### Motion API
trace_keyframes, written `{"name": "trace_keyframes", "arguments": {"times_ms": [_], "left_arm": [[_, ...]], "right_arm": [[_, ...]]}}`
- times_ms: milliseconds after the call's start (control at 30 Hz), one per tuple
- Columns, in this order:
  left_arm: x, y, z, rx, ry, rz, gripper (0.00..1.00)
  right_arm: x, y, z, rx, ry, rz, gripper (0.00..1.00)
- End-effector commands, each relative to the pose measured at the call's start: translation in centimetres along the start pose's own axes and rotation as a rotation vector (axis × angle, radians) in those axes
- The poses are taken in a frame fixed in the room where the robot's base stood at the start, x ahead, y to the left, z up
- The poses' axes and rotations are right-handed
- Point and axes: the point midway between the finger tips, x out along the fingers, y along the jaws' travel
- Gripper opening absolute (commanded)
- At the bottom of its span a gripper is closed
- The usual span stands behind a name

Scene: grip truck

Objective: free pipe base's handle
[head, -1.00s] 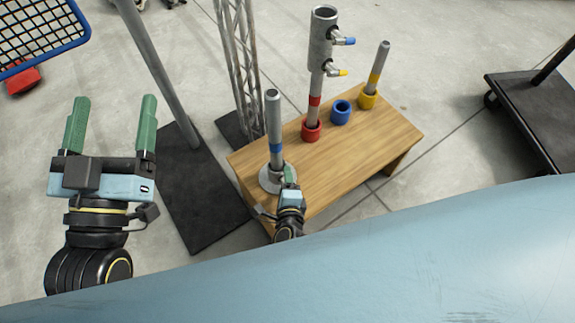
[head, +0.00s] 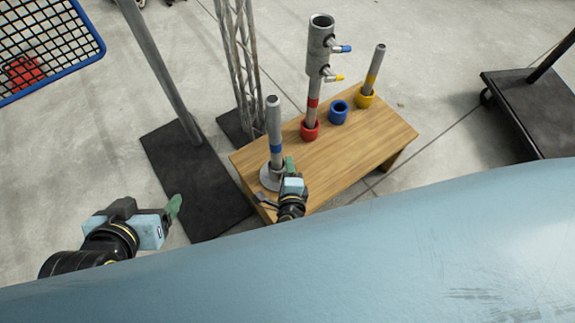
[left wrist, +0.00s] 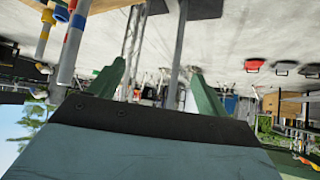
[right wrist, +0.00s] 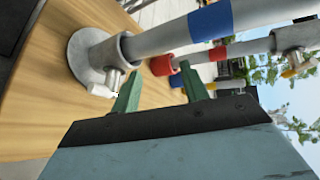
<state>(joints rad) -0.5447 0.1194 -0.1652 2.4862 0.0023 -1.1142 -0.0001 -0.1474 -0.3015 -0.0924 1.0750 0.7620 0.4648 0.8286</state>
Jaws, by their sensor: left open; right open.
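A pipe with a blue band (head: 275,132) stands upright in a round grey pipe base (head: 269,178) at the table's near left corner. In the right wrist view, the pipe base (right wrist: 86,62) has a small silver handle (right wrist: 108,80) on its collar. My right gripper (head: 289,168) is beside the base in the head view and partly hides it. In the right wrist view its open green fingers (right wrist: 160,88) are close to the handle, with nothing held between them. My left gripper (head: 175,207) is open and empty, out to the left over the floor.
The wooden table (head: 365,145) also holds a red holder (head: 310,131) with a pipe and grey coupler, an empty blue ring (head: 339,112) and a yellow holder (head: 365,98) with a pipe. A black stand plate (head: 190,180) lies left of the table. A cart (head: 525,105) stands at right.

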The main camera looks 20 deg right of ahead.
Motion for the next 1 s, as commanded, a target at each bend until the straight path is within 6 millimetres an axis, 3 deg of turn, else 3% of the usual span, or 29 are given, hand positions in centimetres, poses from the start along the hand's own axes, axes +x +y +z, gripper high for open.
{"name": "trace_keyframes", "arguments": {"times_ms": [200, 400, 1000], "left_arm": [[-1.2, -0.8, 3.8, -0.007, -0.223, -0.018, 0.77], [-2.4, -1.2, 6.3, -0.013, -0.361, -0.028, 0.77], [-2.8, -1.3, 7.2, -0.016, -0.414, -0.032, 0.77]], "right_arm": [[-0.4, -1.0, 0.2, 0.000, 0.000, 0.001, 0.45], [-0.6, -1.5, 0.3, 0.000, 0.000, 0.001, 0.45], [-0.6, -1.9, 0.3, -0.028, -0.024, 0.003, 0.45]]}}
